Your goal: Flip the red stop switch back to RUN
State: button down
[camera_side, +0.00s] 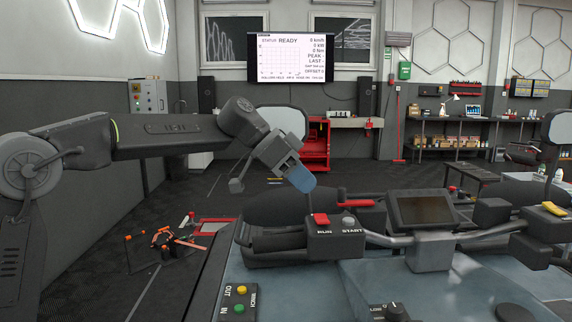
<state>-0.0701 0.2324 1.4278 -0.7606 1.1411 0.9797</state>
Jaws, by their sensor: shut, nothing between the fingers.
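The red stop switch (321,220) sits on top of a dark switch box (334,246) on the handlebar, above the label RUN. A grey round START button (348,221) is beside it on the right. My gripper (306,186) is shut and empty, reaching down from the upper left. Its blue tip is just above and slightly left of the red switch. A gap seems to show between tip and switch, but I cannot tell the depth. Which way the switch is set is too small to tell.
A red lever (356,203) lies behind the box. A small dark display (421,210) is to its right. A mirror (281,121) stands behind my gripper. A winch panel (238,302) with yellow and green buttons is at the front. The wall screen (290,57) reads READY.

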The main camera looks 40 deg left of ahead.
aim_at(320, 222)
jog(key=f, duration=0.1)
jog(key=d+f, duration=0.1)
jog(key=f, duration=0.1)
jog(key=shift+w+d+f, duration=0.25)
jog(key=shift+d+f, duration=0.05)
jog(key=shift+f, duration=0.1)
jog(key=shift+s+d+f, duration=0.1)
jog(key=shift+f, duration=0.7)
jog(key=shift+s+d+f+y, duration=0.15)
jog(key=shift+f+y, duration=0.15)
jog(key=shift+f, duration=0.15)
jog(key=shift+w+a+r, duration=0.35)
jog(key=shift+w+a, duration=0.2)
